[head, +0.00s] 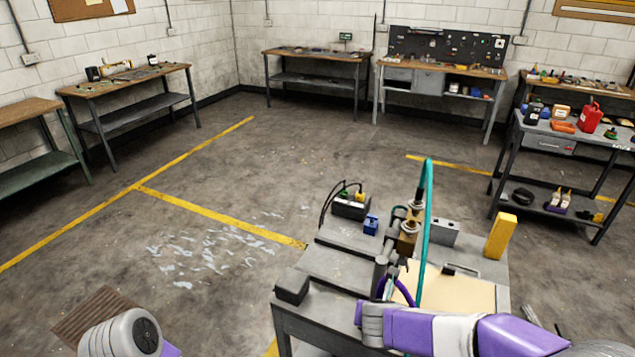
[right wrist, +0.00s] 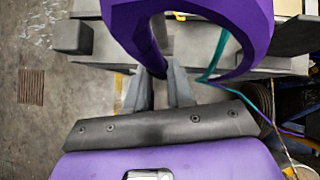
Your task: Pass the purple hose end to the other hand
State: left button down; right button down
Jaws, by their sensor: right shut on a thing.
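The purple hose (head: 404,291) shows as a short arc beside the machine on the cart in the head view. In the right wrist view the purple hose (right wrist: 262,30) loops large across the top, close to the camera. One stretch of it runs down between the grey fingers of my right gripper (right wrist: 158,84), which is shut on it. The exact hose tip is hidden between the fingers. In the head view my right arm reaches in from the lower right to the cart. My left arm shows only as a grey joint at the bottom left; its gripper is out of frame.
The grey cart (head: 322,298) carries a teal hose (head: 427,225), a yellow block (head: 500,236), a blue piece (head: 371,224) and a dark block (head: 291,287). A tool cart (head: 555,140) stands at right. Workbenches line the walls. The floor left of the cart is clear, with a grate (head: 92,315).

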jog(key=s+a+f+n+y, duration=0.25)
jog(key=a+n+y, duration=0.35)
jog(key=a, duration=0.6)
pick_arm(q)
jog(key=c, duration=1.8)
grip_release()
jog(key=shift+o, duration=1.3)
jog(key=shift+w, duration=0.15)
jog(key=shift+o, duration=1)
jog(key=w+r+n+g+h, duration=0.1)
jog(key=w+n, duration=0.3)
jog(key=w, duration=0.5)
jog(key=shift+n, duration=0.4)
jog(key=w+r+n+g+h, duration=0.2)
jog(key=w+r+n+h, duration=0.4)
jog(key=w+r, duration=1.05)
notch_tip(320, 180, up, 14)
jog(key=a+n+g+h, duration=0.1)
jog(key=a+n+h, duration=0.1)
jog(key=x, duration=1.1)
jog(key=shift+d, duration=0.3)
pick_arm(e)
jog(key=w+a+f+n+g+y, duration=0.1)
jog(key=w+a+f+n, duration=0.2)
jog(key=w+f+n, duration=0.1)
jog(key=shift+w+a+f+n+g+y, duration=0.3)
jog(key=shift+f+n, duration=0.3)
jog(key=shift+n, duration=0.2)
